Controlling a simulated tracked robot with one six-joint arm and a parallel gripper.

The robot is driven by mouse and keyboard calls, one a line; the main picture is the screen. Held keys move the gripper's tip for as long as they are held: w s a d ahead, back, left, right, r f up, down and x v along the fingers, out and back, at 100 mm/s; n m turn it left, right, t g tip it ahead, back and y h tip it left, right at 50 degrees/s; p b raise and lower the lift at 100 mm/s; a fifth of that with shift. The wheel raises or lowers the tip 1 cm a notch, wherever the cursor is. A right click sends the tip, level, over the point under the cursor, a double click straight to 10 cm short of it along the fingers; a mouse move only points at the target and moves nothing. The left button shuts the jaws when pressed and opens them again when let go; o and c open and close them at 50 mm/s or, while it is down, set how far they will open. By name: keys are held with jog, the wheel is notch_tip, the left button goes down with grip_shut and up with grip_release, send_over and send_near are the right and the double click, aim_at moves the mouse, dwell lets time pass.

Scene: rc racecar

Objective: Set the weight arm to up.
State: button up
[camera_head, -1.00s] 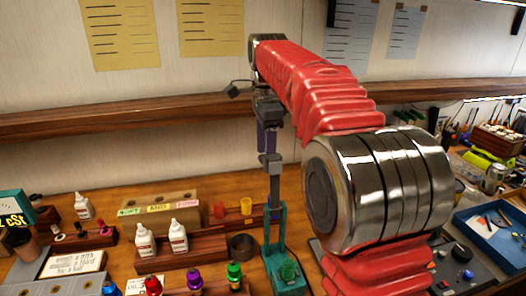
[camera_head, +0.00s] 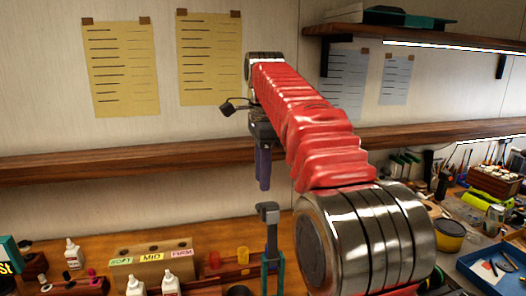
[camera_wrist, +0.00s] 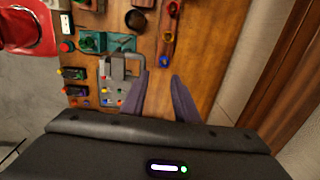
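A teal stand (camera_head: 272,262) with a grey upright arm (camera_head: 269,214), apparently the weight arm, stands on the bench in the head view. The grey arm is upright with a block at its top; its base is cut off by the frame. My gripper (camera_head: 263,187) hangs just above that block, fingers down, with a small gap in the picture. In the wrist view a teal part (camera_wrist: 92,42) and a grey bracket (camera_wrist: 128,58) lie left of my gripper (camera_wrist: 161,75). Its two fingers are apart with nothing between them.
White bottles (camera_head: 75,255) and a labelled box (camera_head: 150,262) stand to the left. A wooden shelf (camera_head: 90,165) runs along the wall behind. A blue tray (camera_head: 490,268) lies at right.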

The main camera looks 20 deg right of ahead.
notch_tip(320, 180, up, 6)
jog(key=shift+s+r, duration=0.25)
jog(key=shift+s, duration=0.05)
dwell(0.3)
dwell(0.4)
jog(key=s+n, duration=0.2)
jog(key=s+f+n+t, duration=0.1)
jog(key=s+n, duration=0.1)
jog(key=s, duration=0.1)
jog(key=s+n, duration=0.2)
jog(key=s, duration=0.1)
jog(key=shift+a+f+t, duration=0.2)
jog(key=shift+f+t, duration=0.05)
jog(key=shift+t, duration=0.05)
jog(key=s+f+n+t, duration=0.3)
jog(key=s+f+n, duration=0.9)
jog(key=s+f, duration=0.9)
jog(key=shift+a+f, duration=0.35)
jog(key=shift+f, duration=0.45)
